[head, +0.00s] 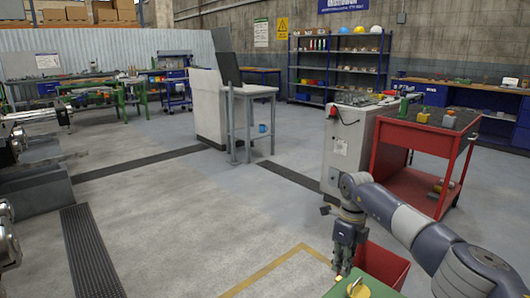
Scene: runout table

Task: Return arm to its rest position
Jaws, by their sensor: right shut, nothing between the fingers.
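My right arm (410,228) comes in from the lower right and bends down at the wrist. My right gripper (341,272) hangs pointing down at the lower middle right, shut and empty. Its fingertips are small and partly dark. They are just above and left of a green surface (372,287) at the bottom edge, which bears a yellow item (357,289). My left gripper is not in view.
A red bin (388,264) is close beside my right gripper. A pale cabinet (343,155) and a red cart (398,135) stand behind my arm. Metal machinery (40,182) is at the left edge. The grey floor (190,225) in the middle is clear.

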